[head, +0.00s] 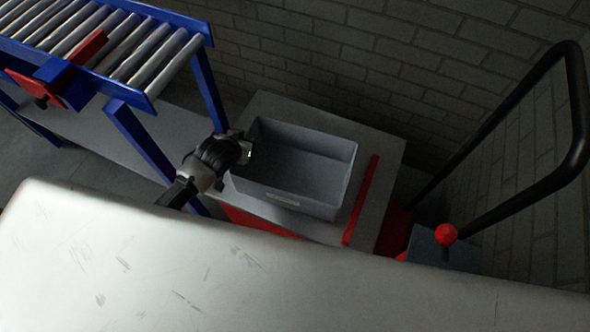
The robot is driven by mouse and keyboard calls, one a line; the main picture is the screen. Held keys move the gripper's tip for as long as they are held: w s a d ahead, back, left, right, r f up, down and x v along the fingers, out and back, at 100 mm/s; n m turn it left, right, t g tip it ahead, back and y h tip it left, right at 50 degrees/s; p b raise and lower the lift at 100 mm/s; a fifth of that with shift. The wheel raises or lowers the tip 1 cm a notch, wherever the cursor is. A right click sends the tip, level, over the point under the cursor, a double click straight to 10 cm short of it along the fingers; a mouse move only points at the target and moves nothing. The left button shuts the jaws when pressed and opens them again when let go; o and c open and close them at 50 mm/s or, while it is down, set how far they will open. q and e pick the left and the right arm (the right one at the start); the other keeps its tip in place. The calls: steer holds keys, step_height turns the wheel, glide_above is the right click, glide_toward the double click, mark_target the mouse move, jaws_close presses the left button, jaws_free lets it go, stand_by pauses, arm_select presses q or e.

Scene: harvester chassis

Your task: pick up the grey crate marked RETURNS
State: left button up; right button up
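An open grey crate (335,187) stands upright on a grey platform and looks empty inside. A small pale label (283,199) is on its near wall, too small to read. My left gripper (246,150) is at the crate's left wall, near the rim. Its fingertips are small and dark here, so I cannot tell whether they are apart or closed on the rim. My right gripper is not in view.
The grey platform (383,155) has a red strip (361,200) right of the crate. A roller conveyor (110,45) with blue legs stands at the upper left. A black handle rail (505,120) and a red knob (446,233) are at the right. A brick wall (400,60) is behind.

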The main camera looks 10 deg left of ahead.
arm_select(q)
jaws_close()
steer(key=shift+r, duration=0.1)
stand_by(1.2)
